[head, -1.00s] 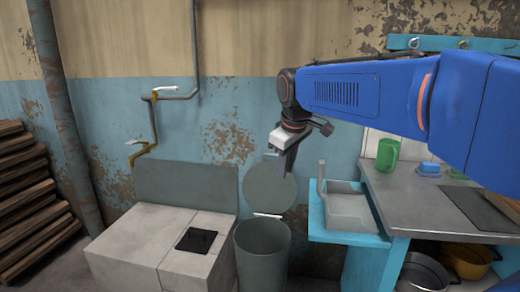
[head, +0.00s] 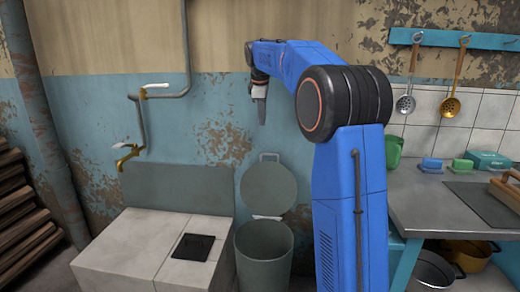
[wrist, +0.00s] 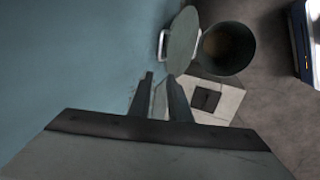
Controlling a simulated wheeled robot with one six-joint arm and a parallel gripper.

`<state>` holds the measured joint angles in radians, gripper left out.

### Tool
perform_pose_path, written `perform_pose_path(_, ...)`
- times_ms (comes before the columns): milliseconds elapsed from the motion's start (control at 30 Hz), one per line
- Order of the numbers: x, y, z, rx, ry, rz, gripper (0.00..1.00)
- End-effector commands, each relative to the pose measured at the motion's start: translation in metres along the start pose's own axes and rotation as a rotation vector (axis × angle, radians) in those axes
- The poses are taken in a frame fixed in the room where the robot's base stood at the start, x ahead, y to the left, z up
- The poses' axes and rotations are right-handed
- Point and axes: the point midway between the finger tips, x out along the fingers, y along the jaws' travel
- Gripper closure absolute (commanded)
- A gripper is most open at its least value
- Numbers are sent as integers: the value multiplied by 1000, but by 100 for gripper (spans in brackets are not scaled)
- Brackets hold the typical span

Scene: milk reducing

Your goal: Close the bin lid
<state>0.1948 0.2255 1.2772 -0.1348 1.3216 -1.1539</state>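The grey-green bin (head: 264,262) stands on the floor beside the stone block, with its mouth open. Its round lid (head: 268,188) is raised upright behind the mouth, close to the wall, with a small handle at its top edge. In the wrist view the lid (wrist: 183,40) is seen nearly edge-on, beside the bin (wrist: 228,48). My gripper (head: 262,118) points down in the air above the lid and touches nothing. In the wrist view its two fingers (wrist: 160,82) are apart, with nothing held between them.
A pale stone block (head: 125,245) with a black square plate is left of the bin. A metal-topped counter (head: 430,205) with blue sides is at the right, partly behind my arm. Pipes run along the wall at the left. The air above the bin is free.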

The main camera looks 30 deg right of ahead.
Motion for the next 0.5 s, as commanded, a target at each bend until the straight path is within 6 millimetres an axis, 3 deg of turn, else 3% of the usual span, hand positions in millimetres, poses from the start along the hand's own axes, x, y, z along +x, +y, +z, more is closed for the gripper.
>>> perform_pose_path(233,17,2,0,-6,-2,-2,83)
perform_pose_path(500,64,2,0,-6,-2,-2,83)
